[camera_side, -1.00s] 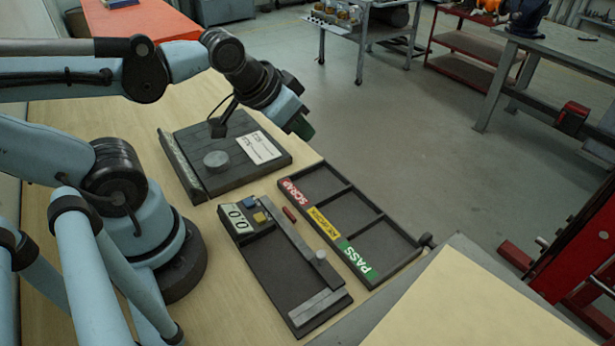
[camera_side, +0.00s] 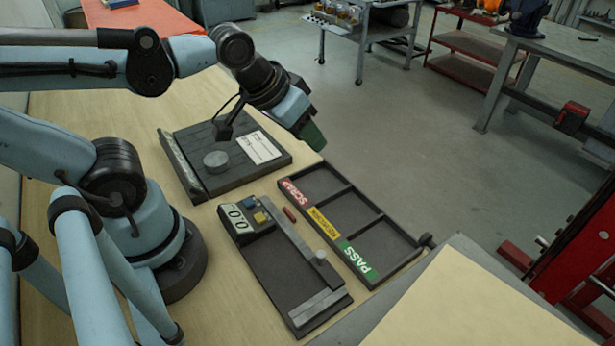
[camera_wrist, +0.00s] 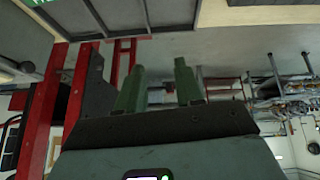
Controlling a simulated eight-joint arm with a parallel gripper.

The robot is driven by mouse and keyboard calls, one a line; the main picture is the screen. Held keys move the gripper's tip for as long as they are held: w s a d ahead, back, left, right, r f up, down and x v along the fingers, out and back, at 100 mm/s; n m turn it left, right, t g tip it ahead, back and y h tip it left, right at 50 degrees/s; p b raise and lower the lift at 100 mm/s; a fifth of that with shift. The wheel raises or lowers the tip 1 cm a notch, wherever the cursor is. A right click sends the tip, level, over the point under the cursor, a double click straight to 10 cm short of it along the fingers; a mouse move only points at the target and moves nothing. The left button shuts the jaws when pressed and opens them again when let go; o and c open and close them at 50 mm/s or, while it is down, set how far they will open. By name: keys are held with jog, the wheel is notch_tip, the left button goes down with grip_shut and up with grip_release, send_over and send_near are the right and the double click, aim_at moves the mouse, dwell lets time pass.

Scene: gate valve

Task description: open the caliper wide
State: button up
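The caliper (camera_side: 295,238) lies in a dark tray-like base (camera_side: 275,268) on the bench in the side view. Its long grey beam runs toward the near right end, where a pale round knob (camera_side: 320,257) stands and a grey crosspiece (camera_side: 318,305) lies. Its display (camera_side: 236,218) reads 0.0. I cannot make out a gap between its jaws. My gripper (camera_side: 314,138) is in the air, above and beyond the caliper, apart from it. In the wrist view its two green fingers (camera_wrist: 158,85) are spread with nothing between them. The caliper is not in the wrist view.
A sorting tray (camera_side: 385,222) marked SCRAP, yellow and PASS lies right of the caliper. A dark plate (camera_side: 190,160) with a grey disc (camera_side: 216,161) and white label (camera_side: 259,147) lies behind. Blue and yellow buttons (camera_side: 260,218) sit by the display. Bare wood (camera_side: 225,300) is at left.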

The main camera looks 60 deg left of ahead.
jog(key=shift+o, duration=0.3)
jog(key=s+d+n+g, duration=0.2)
jog(key=d+n+g, duration=0.1)
jog(key=d, duration=0.4)
jog(key=shift+d+r+h, duration=0.25)
jog(key=shift+r+h, duration=0.15)
jog(key=r+n+g+y, duration=0.1)
jog(key=n+g, duration=0.2)
jog(key=n, duration=0.2)
send_over(321, 253)
jog(key=shift+f, duration=5.9)
grip_shut()
